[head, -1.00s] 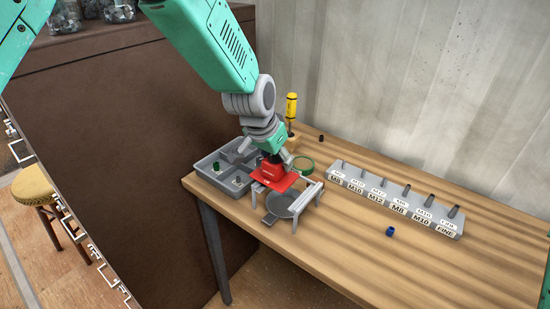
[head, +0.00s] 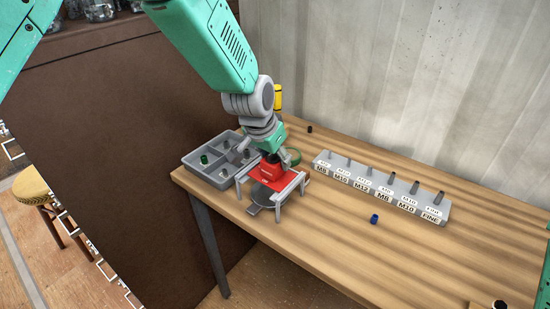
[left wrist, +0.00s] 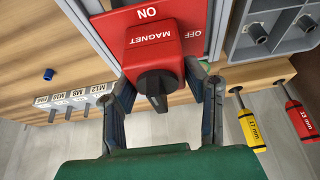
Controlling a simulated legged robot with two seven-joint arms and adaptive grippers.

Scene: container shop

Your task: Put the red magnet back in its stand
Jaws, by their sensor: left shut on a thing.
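The red magnet (head: 270,171) is a red block on a flat red plate, with a black knob (left wrist: 158,82) on top. My left gripper (head: 272,157) is shut on the block; in the left wrist view its fingers (left wrist: 160,80) press on both sides. The stand (head: 298,184) is a grey frame on legs at the table's near left corner. The red plate lies level between the stand's side rails, seemingly at rail height; I cannot tell whether it rests on them. A round grey dish (head: 266,197) is under the magnet. My right gripper is not in view.
A grey divided tray (head: 190,163) stands left of the stand. A green ring (head: 293,156) is close behind the gripper. A labelled grey rack (head: 380,184) and a blue cap (head: 374,219) are to the right. The table front (head: 400,270) is largely clear.

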